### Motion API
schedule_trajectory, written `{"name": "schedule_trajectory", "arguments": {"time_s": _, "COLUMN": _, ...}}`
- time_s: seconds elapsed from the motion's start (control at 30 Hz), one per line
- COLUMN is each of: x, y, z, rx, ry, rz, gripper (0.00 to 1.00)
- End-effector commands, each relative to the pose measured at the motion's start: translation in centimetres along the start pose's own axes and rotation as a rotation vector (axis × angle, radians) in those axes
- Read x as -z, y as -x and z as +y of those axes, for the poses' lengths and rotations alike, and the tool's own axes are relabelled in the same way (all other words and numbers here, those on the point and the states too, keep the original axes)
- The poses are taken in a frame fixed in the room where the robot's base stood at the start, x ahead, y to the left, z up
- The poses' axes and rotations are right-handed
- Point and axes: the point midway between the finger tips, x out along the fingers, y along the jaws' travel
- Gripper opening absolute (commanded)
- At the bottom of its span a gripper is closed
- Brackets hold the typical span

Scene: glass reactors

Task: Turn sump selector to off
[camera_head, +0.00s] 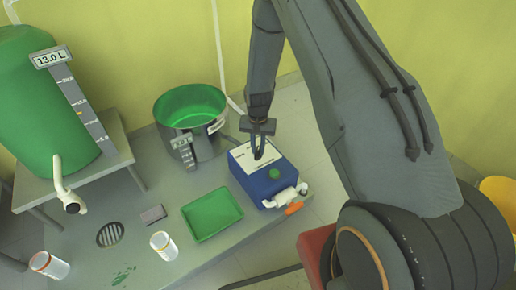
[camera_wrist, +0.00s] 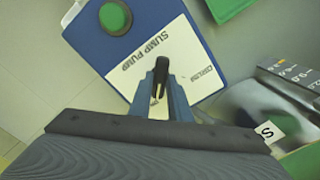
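The sump pump is a blue box (camera_head: 273,187) with a white top label, a green button (camera_head: 274,173) and a white tap with an orange handle. In the wrist view its label (camera_wrist: 187,52) reads "SUMP PUMP", with smaller lettering near the edge. The sump selector is a black elongated knob (camera_wrist: 161,68) on the label; in the head view it shows as a dark shape (camera_head: 258,150) below my gripper (camera_head: 258,132). In the wrist view my gripper (camera_wrist: 161,84) has its fingertips at either side of the knob. Whether they press on it I cannot tell. The selector's pointing mark is unreadable.
A green tray (camera_head: 212,214) lies left of the pump. A pot with green contents (camera_head: 190,104) stands behind it, close to my gripper. A green tank (camera_head: 42,100) reading 13.0 L sits on a stand at left. Two small cups and a drain are at the front left.

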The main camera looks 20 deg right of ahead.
Motion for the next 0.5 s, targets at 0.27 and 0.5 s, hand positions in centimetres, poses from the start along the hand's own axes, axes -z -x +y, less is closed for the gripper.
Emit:
{"name": "schedule_trajectory", "arguments": {"time_s": 0.27, "x": -0.06, "y": 0.05, "z": 0.04, "rx": -0.001, "ry": 0.042, "rz": -0.001, "gripper": 0.00}}
{"name": "schedule_trajectory", "arguments": {"time_s": 0.5, "x": -0.14, "y": 0.15, "z": 0.09, "rx": -0.001, "ry": 0.184, "rz": -0.002, "gripper": 0.00}}
